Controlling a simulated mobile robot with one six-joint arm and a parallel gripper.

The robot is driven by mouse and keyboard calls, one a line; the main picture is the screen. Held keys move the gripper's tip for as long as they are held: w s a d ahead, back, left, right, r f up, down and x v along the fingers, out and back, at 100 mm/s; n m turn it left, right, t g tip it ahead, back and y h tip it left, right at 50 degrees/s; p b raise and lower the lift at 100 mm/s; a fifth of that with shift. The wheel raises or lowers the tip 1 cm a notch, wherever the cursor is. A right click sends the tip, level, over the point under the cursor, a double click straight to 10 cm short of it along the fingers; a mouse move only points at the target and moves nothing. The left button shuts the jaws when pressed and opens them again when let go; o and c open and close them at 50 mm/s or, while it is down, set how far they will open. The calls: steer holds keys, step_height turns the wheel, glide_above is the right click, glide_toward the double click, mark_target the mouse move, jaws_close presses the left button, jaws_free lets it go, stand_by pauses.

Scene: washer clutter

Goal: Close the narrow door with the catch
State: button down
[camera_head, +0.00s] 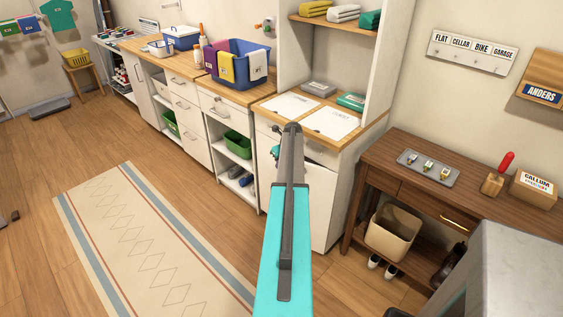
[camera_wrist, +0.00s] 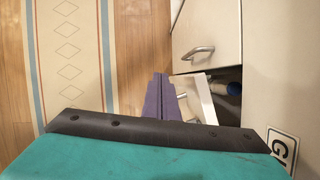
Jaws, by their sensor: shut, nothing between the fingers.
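In the wrist view a white door-like panel (camera_wrist: 203,98) stands ajar below a drawer front, seen nearly edge-on. A small pale fitting, possibly the catch, shows on its left side. In the head view my arm hides my fingertips and much of the white cabinet (camera_head: 321,205); the narrow door cannot be made out clearly there.
A drawer with a metal handle (camera_wrist: 199,51) is above the opening. A patterned rug (camera_head: 150,245) lies on open floor to the left. A wooden table (camera_head: 420,190) stands right, with a bin (camera_head: 392,232) below.

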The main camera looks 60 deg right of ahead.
steer(key=a+r+b, duration=0.2)
steer(key=a+r, duration=0.2)
steer(key=r, duration=0.5)
steer(key=shift+s+r, duration=0.15)
steer(key=w+a+f+n+g+y, duration=0.1)
steer(key=w+a+f+n, duration=0.2)
steer(key=a+f+n, duration=0.75)
steer(key=w+a+f+n+g+y, duration=0.15)
steer(key=a+f, duration=0.45)
steer(key=a, duration=1.1)
steer(key=w+a+f+n+g+y, duration=0.1)
steer(key=w+a+f+n, duration=0.45)
steer(key=a, duration=0.85)
steer(key=s+a+f+n+g, duration=0.2)
steer(key=s+a+f+n, duration=0.3)
steer(key=a, duration=0.4)
steer(key=s+a+f+n+g, duration=0.1)
steer(key=s+a+f+n, duration=0.2)
steer(key=s+a+n, duration=0.45)
steer(key=s+a+f+n+g, duration=0.2)
steer(key=s+a+f+n, duration=0.3)
steer(key=a, duration=0.6)
steer(key=s+a+n+g+h, duration=0.1)
steer(key=s+a+n, duration=0.3)
steer(key=s, duration=0.7)
steer(key=shift+s+a+n+h, duration=0.2)
steer(key=shift+a+n+h, duration=0.2)
steer(key=shift+n, duration=0.5)
